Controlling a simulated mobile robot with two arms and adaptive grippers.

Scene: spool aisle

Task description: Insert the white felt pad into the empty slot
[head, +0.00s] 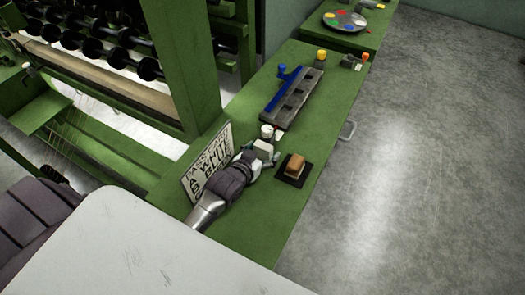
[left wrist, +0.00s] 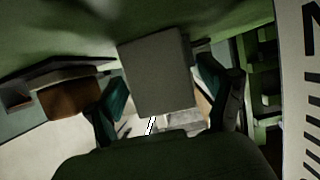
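The white felt pad (left wrist: 158,75) is a pale block between the teal fingertips of my left gripper (left wrist: 162,87) in the left wrist view. In the head view the pad (head: 263,145) shows at the tip of my left gripper (head: 262,152), whose fingers appear closed against its two sides, above the green bench. A long grey holder (head: 293,98) with a row of dark slots and a blue edge lies farther up the bench, apart from the gripper. Which slot is empty is too small to tell. My right gripper is not in view.
A brown block on a dark base (head: 294,168) sits right of my gripper. A lettered sign (head: 207,166) is at left. A yellow-topped item (head: 321,55) stands beyond the holder. Grey floor lies right.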

